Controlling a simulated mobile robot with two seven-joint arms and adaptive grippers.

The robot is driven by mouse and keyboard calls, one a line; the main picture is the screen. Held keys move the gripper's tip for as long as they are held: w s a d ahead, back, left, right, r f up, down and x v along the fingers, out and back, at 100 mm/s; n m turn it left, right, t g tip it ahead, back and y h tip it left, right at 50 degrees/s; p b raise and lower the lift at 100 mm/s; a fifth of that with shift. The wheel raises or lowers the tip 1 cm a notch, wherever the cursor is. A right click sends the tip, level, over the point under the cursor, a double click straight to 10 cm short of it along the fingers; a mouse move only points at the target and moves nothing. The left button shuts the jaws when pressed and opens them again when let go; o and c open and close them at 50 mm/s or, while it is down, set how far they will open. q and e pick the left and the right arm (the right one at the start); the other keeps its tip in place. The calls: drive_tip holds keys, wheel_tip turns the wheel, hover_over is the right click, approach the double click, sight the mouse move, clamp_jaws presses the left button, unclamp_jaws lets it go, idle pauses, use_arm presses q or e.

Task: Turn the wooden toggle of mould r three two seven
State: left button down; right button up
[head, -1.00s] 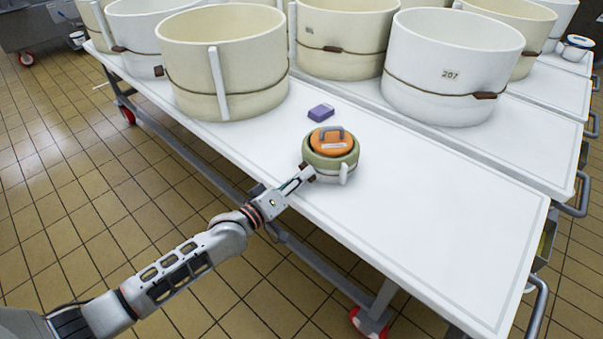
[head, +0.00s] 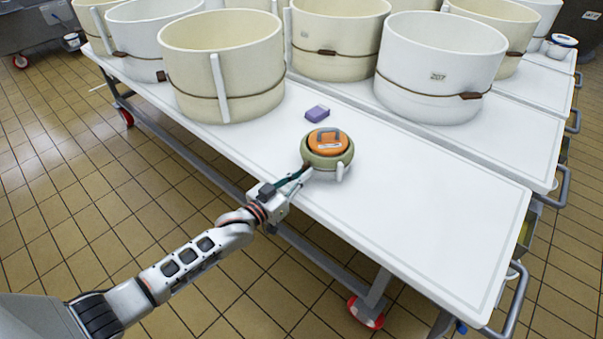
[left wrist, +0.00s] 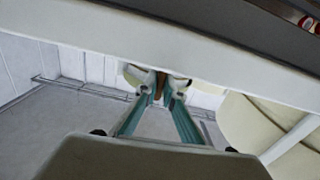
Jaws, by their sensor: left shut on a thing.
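A small green round mould (head: 334,163) with an orange lid (head: 326,140) stands on the white table near its front edge. The lid has a grey handle and a pale label too small to read. My left gripper (head: 305,172) reaches the mould's near left side, with its fingers at the band there. In the left wrist view the teal fingers (left wrist: 164,96) close around a brown wooden toggle (left wrist: 178,88). In the head view the fingers hide the toggle. My right gripper is not in view.
A purple block (head: 317,113) lies behind the mould. Large cream and white moulds, one marked 207 (head: 440,90), stand at the back of the tables. The white table top (head: 430,225) to the right is clear.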

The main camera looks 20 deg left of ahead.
use_arm(q)
drive_tip(key=shift+m, duration=0.5)
drive_tip(key=c, duration=2.4)
unclamp_jaws()
drive_tip(key=shift+c, duration=0.2)
drive_tip(key=v, duration=1.2)
